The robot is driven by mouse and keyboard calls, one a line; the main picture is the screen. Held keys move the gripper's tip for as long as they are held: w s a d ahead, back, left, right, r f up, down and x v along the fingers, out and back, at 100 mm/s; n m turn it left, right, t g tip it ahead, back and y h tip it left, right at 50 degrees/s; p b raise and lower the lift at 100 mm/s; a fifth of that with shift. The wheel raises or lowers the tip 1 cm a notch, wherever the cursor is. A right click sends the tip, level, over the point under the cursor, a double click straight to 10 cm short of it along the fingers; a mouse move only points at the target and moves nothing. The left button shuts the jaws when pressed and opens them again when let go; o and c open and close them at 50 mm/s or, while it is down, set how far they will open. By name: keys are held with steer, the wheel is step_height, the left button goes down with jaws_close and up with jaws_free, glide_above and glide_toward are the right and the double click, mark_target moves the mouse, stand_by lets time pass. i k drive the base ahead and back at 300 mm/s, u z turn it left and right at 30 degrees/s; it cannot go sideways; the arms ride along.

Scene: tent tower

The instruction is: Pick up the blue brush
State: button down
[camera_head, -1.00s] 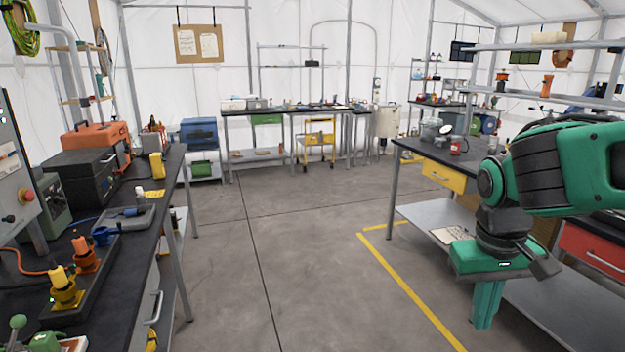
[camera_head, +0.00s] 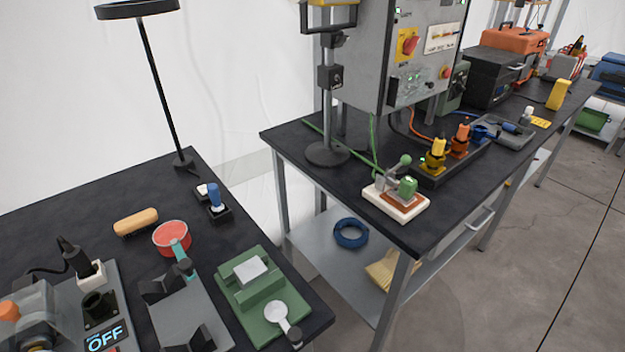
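I cannot make out a thing that is clearly a blue brush. A small upright blue-handled item (camera_head: 215,197) with a dark base stands on the near-left black table, beside a small white-topped piece; whether it is a brush I cannot tell. A tan-backed brush-like block (camera_head: 136,221) with a dark underside lies to its left. A grey tray (camera_head: 513,134) on the farther bench holds a small blue item (camera_head: 510,127), too small to identify. My gripper is out of view.
The near-left table (camera_head: 60,215) also bears a red round tin (camera_head: 171,238), a green vise-like fixture (camera_head: 262,297) and a lamp (camera_head: 150,80). The farther bench (camera_head: 290,137) has a control cabinet (camera_head: 425,60). A blue coil (camera_head: 351,233) lies on its lower shelf. Floor is clear at right.

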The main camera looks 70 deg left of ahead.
mark_target(217, 208)
steer(key=u, duration=0.55)
steer(key=i, duration=0.5)
steer(key=u, duration=2.55)
